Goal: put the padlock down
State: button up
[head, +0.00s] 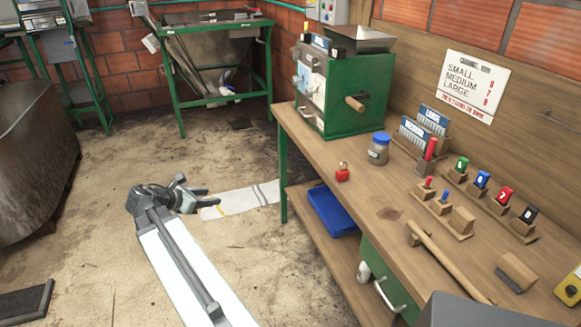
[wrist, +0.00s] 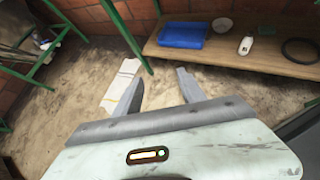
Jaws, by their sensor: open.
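A small red padlock (head: 342,173) with a metal shackle stands on the wooden workbench (head: 375,195), near its left edge in the head view. My gripper (head: 204,200) is open and empty. It is out over the floor to the left of the bench, apart from the padlock. In the wrist view my two fingers (wrist: 162,88) are spread with nothing between them, and the padlock does not show there.
A jar with a blue lid (head: 378,149) stands behind the padlock, near a green machine (head: 345,100). A mallet (head: 445,260) and holders with coloured pieces lie to the right. A blue tray (head: 332,211) sits on the lower shelf. Floor left of the bench is mostly clear.

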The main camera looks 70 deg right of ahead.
jog(key=s+d+r+m+g+p, duration=0.1)
jog(key=s+d+r+g, duration=0.15)
jog(key=s+d, duration=0.4)
jog(key=s+d+r+m+g, duration=0.1)
jog(key=s+d+r, duration=0.2)
jog(key=s+d, duration=0.4)
jog(key=m+g+y+p, duration=0.2)
jog(key=m+g, duration=0.1)
jog(key=g, duration=0.1)
send_near(338, 172)
jog(key=s+d, duration=0.3)
jog(key=s, duration=0.1)
jog(key=shift+f+b, duration=0.5)
jog(key=shift+f, duration=0.25)
jog(key=shift+t+b+x, duration=0.25)
jog(key=shift+b+x, duration=0.1)
jog(key=shift+x, duration=0.6)
jog(key=b+x, duration=0.1)
jog(key=x, duration=0.1)
jog(key=b+x, duration=0.1)
jog(key=x, duration=0.1)
jog(key=shift+d+f, duration=0.3)
jog(key=shift+f, duration=0.1)
jog(key=shift+s+d, duration=0.15)
jog(key=shift+s, duration=0.05)
jog(key=shift+r, duration=0.1)
grip_shut()
